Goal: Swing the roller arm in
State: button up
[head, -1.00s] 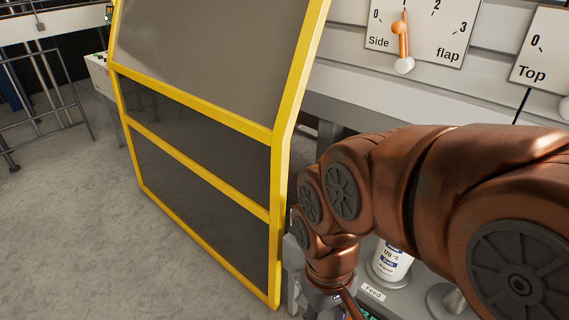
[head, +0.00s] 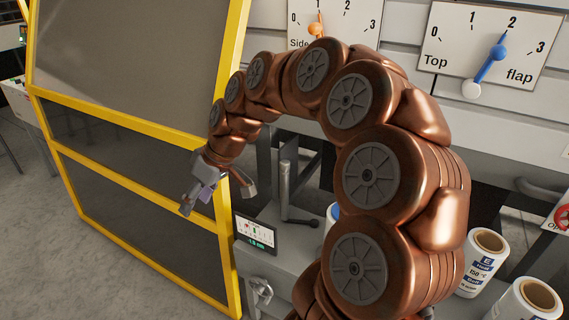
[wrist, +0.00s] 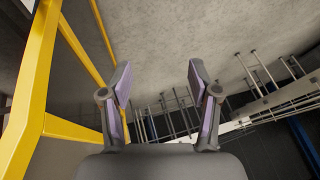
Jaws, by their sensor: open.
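My gripper (head: 218,196) hangs from my copper arm in front of the yellow-framed dark guard panel in the head view. Its two fingers are spread apart with nothing between them. It also shows open and empty in the wrist view (wrist: 160,80). A grey upright post with a dark lever at its foot (head: 286,190) stands just right of the gripper, apart from it. I cannot tell whether this is the roller arm. My arm hides part of the machine behind it.
The yellow guard frame (head: 130,119) is close to my gripper. A small screen (head: 256,236) sits on the grey machine bench. Labelled white rolls (head: 482,262) stand at the right. The Top flap dial (head: 490,50) has a blue pointer near 2. Open floor lies left.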

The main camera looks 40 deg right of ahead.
jog(key=w+d+t, duration=0.2)
jog(key=w+d, duration=0.4)
jog(key=d, duration=0.3)
jog(key=m+t+h, duration=0.3)
jog(key=t+h, duration=0.1)
send_near(286, 162)
jog(key=x, duration=0.3)
jog(key=shift+p+x, duration=1.15)
jog(key=shift+x, duration=2.5)
jog(key=shift+a, duration=0.1)
jog(key=shift+c, duration=0.4)
grip_shut()
